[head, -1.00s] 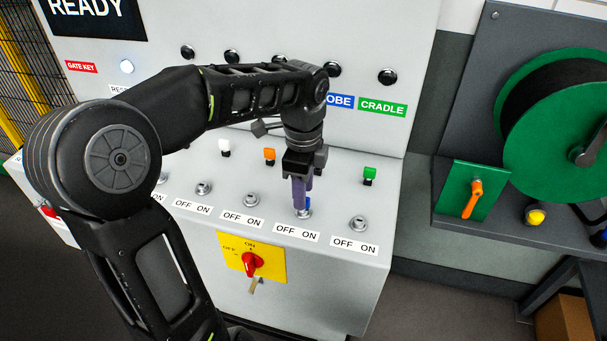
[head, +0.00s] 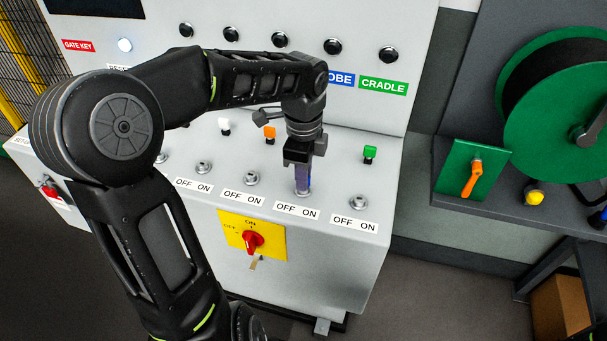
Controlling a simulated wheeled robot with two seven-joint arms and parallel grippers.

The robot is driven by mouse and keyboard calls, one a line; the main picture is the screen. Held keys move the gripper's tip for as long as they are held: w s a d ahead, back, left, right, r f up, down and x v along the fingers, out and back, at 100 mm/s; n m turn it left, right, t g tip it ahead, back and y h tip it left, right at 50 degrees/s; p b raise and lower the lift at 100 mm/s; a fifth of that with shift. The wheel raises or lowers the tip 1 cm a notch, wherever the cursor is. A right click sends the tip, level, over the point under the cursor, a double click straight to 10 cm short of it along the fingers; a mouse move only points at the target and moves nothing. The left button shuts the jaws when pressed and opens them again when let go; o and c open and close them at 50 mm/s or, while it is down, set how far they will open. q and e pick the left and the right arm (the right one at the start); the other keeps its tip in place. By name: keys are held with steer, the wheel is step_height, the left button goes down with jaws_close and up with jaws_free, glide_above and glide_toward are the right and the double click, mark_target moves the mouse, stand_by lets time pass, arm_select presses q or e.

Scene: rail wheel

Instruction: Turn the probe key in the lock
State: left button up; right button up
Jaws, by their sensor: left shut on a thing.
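My left gripper (head: 302,182) points down at the probe lock, in the column under the partly covered blue "OBE" label (head: 341,79). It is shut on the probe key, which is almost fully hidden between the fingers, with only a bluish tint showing. The fingertips are right at the lock, just above its "OFF ON" plate (head: 297,211). The lock face and the key's turn angle are hidden. My right gripper is not in view.
Neighbouring locks flank it, one to the left (head: 251,178) and one to the right (head: 359,202). White, orange (head: 269,133) and green (head: 370,153) key heads stand behind. A red rotary switch (head: 253,241) is on the front. A green cable reel (head: 560,100) stands right.

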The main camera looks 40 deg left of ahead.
arm_select(q)
jaws_close()
steer(key=shift+r+m+p, duration=0.15)
steer(key=shift+m+p, duration=0.85)
steer(key=shift+m, duration=0.7)
steer(key=shift+p, duration=0.35)
steer(key=shift+m+p, duration=0.8)
steer(key=shift+m, duration=0.1)
steer(key=shift+m+p, duration=0.5)
steer(key=shift+m, duration=0.1)
